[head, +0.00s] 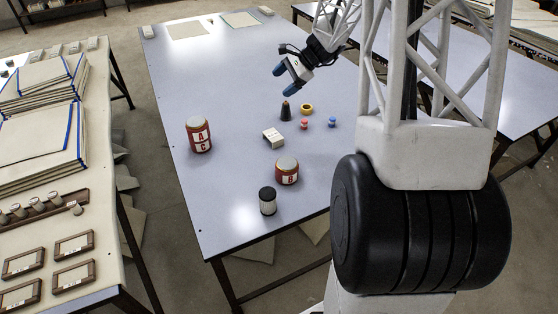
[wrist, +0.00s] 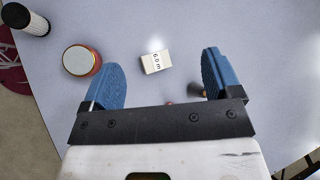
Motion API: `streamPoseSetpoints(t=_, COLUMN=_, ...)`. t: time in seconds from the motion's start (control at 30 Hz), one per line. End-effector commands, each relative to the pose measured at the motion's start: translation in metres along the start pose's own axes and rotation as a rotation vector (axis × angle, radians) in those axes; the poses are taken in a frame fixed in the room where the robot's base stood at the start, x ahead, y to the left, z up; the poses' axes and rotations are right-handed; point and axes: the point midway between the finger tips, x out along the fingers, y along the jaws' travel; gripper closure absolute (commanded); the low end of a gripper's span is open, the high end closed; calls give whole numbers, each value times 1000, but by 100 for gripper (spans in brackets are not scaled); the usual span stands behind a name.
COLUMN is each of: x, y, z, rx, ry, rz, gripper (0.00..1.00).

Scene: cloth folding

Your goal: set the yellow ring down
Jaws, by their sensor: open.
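The yellow ring (head: 307,108) lies on the blue-grey table (head: 235,75) in the head view, just right of a dark cone (head: 286,112). I cannot make out the ring in the wrist view. My gripper (head: 285,80) is above the table, up and left of the ring in the picture. Its two blue fingers are apart, with nothing held between them. The wrist view also shows my gripper (wrist: 162,75) with wide-spread fingers.
A white box (head: 273,138), small red (head: 304,124) and blue (head: 332,121) pieces, red canisters marked A/C (head: 199,135) and B (head: 287,171), and a dark-lidded jar (head: 268,201) stand nearby. The table's far middle is clear. A side table (head: 100,150) holds folded cloths.

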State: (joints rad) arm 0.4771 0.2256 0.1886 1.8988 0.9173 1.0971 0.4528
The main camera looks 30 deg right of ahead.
Motion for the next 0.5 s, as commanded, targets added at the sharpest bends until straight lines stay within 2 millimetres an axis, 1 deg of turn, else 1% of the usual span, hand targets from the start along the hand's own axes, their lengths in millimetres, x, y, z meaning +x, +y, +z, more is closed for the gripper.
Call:
streamPoseSetpoints(t=0.03, x=-1, y=6, z=18, rx=-37, ry=12, rz=18, gripper=16)
streamPoseSetpoints(t=0.1, x=-2, y=14, z=39, rx=-89, ry=28, rz=45, gripper=16)
streamPoseSetpoints(t=0.27, x=-6, y=36, z=84, rx=-207, ry=65, rz=103, gripper=16)
streamPoseSetpoints(t=0.5, x=-11, y=76, z=144, rx=-384, ry=119, rz=190, gripper=16)
